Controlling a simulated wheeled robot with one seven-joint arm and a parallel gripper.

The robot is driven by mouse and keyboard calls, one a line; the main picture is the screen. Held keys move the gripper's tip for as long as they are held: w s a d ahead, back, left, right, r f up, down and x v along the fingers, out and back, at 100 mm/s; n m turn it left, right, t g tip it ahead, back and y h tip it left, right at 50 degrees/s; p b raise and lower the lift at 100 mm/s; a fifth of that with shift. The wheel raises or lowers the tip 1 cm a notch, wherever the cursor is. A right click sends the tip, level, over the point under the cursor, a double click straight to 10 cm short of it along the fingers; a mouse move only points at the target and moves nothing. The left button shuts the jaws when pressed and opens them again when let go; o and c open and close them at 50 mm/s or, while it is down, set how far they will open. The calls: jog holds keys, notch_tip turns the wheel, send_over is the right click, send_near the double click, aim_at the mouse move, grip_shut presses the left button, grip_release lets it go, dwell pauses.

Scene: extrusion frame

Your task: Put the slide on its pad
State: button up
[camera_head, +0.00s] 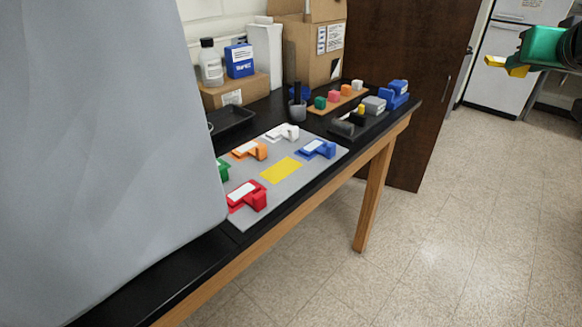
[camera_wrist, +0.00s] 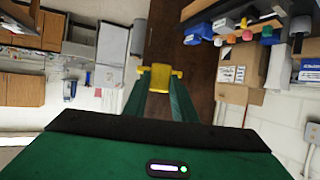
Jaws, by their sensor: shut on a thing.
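My gripper (camera_head: 524,63) is at the upper right of the head view, out over the floor and far from the table. It is shut on the yellow slide (camera_head: 514,69). In the wrist view the yellow slide (camera_wrist: 160,76) sits between the tips of the green fingers of my gripper (camera_wrist: 160,90). The yellow pad (camera_head: 281,170) is a flat, bare rectangle on the grey mat (camera_head: 293,207) on the black table. The slide is well apart from it.
Red (camera_head: 247,195), orange (camera_head: 250,149), white (camera_head: 283,132) and blue (camera_head: 318,149) pieces surround the pad; a green one (camera_head: 223,170) is partly hidden. Bottles, boxes and a black tray (camera_head: 232,119) stand behind. A large grey surface blocks the left. The floor (camera_head: 450,230) is clear.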

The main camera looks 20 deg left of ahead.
jog(key=shift+d, duration=0.15)
jog(key=s+a+f+n+g+y, duration=0.1)
jog(key=a+f+n+y, duration=0.25)
jog(key=a, duration=0.95)
jog(key=s+a+f+n+g+y, duration=0.1)
jog(key=a+f+n+y, duration=0.3)
jog(key=a, duration=0.9)
jog(key=s+a+f+n+g+y, duration=0.25)
jog(key=s+a+f, duration=0.25)
jog(key=s+a, duration=0.45)
jog(key=s+a+f+n+g+y, duration=0.2)
jog(key=s+a+f+n+g, duration=0.4)
jog(key=a, duration=0.7)
jog(key=m+t, duration=0.2)
send_over(299, 179)
notch_tip(299, 179, down, 6)
jog(key=shift+r, duration=0.1)
jog(key=shift+f, duration=2)
jog(key=shift+f, duration=0.1)
